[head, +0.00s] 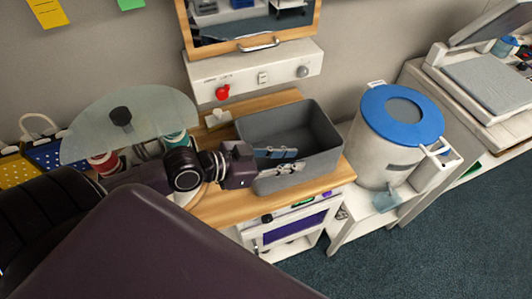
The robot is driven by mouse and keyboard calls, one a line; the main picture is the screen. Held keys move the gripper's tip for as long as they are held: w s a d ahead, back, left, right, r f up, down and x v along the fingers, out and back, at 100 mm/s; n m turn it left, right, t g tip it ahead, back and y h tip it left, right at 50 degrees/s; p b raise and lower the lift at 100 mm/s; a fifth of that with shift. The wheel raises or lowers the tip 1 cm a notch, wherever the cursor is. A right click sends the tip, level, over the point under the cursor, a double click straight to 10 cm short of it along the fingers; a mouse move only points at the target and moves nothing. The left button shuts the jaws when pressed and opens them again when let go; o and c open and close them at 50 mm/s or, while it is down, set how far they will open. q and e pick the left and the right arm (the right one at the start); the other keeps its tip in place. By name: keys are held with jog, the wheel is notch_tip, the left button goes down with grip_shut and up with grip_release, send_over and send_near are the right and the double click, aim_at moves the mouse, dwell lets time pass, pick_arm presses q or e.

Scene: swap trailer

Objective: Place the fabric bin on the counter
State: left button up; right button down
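The grey fabric bin (318,128) is an open, empty-looking box. It sits upright on the wooden counter (222,206), over a small white play kitchen unit. My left gripper (279,162) reaches in from the left, across the bin's left wall. Its two fingers are apart, near the bin's front rim. The upper finger shows against the bin's inside and the lower one overlaps the front rim. I cannot tell whether either finger touches the bin. My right gripper is not in view.
A white bin with a blue lid (405,115) stands right of the counter. A panel with a red knob (222,92) and a framed mirror are behind. Carpet is clear at lower right.

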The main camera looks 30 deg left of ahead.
pick_arm(q)
jog(key=v, duration=0.7)
jog(key=shift+f, duration=0.1)
jog(key=shift+s+a+r, duration=0.3)
jog(key=shift+s, duration=0.05)
dwell(0.6)
